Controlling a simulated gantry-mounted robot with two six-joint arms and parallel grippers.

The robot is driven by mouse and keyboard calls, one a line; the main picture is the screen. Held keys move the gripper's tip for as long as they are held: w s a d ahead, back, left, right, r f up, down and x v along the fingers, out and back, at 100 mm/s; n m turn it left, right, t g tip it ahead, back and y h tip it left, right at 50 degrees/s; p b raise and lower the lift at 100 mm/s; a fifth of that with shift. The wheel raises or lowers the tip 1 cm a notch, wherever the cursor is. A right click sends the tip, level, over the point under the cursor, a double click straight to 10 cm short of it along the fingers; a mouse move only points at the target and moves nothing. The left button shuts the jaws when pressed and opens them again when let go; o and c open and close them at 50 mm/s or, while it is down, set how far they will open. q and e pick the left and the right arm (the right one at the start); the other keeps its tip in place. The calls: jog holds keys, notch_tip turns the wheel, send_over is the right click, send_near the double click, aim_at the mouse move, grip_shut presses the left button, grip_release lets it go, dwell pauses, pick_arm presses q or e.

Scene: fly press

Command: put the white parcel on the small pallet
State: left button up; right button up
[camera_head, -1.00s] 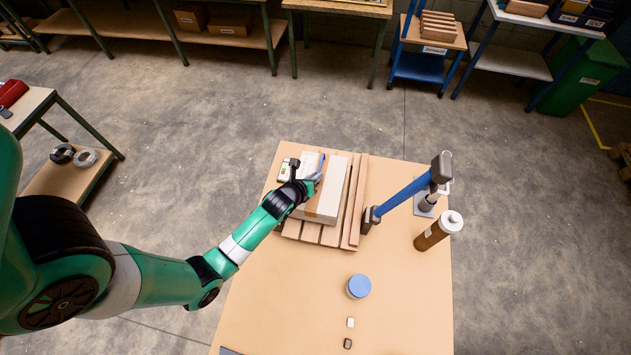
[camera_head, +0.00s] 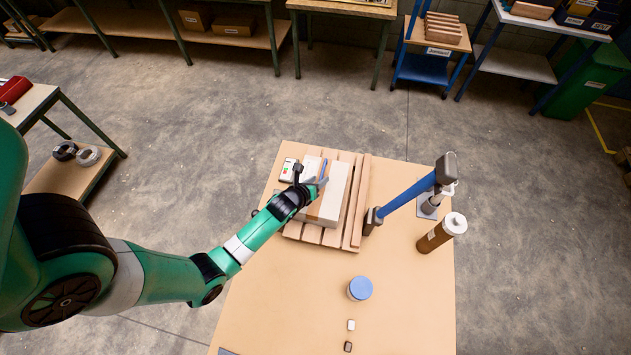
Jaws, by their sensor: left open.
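The white parcel (camera_head: 338,188), a long pale box with a brown strip, lies on the slats of the small wooden pallet (camera_head: 353,230) at the back of the table. My left gripper (camera_head: 310,178) is open at the left side of the parcel, over its upper surface. It and the wrist hide part of the parcel, and I cannot tell whether the fingers touch it. My right gripper is not in view.
A blue bar with grey ends (camera_head: 407,195) stands right of the pallet, beside a brown cylinder with a white cap (camera_head: 443,232). A small white-and-green device (camera_head: 288,170) is at the pallet's left. A blue-topped round container (camera_head: 360,288) stands in front; the table (camera_head: 285,300) is clear at front left.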

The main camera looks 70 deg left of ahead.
pick_arm(q)
jog(key=shift+s+d+r, duration=0.2)
jog(key=shift+s+r, duration=0.05)
jog(key=shift+r, duration=0.1)
jog(key=p+v, duration=0.2)
jog(key=v, duration=0.9)
jog(key=shift+p, duration=0.35)
